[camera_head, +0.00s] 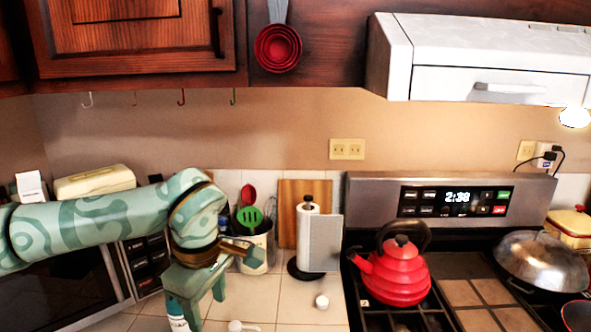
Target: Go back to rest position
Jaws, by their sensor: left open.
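My left arm comes in from the left, and my left gripper (203,308) hangs over the counter, pointing down. Its fingers are apart and I see nothing held between them. A small bottle-like thing (177,322) shows at the bottom edge, close to the left finger; I cannot tell whether they touch. My right gripper is not in view.
A utensil crock (258,250), a paper towel holder (318,240) and a small white item (322,301) stand right of the gripper. A red kettle (398,272) and a silver domed lid (541,262) are on the stove. A microwave (62,290) is behind my arm.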

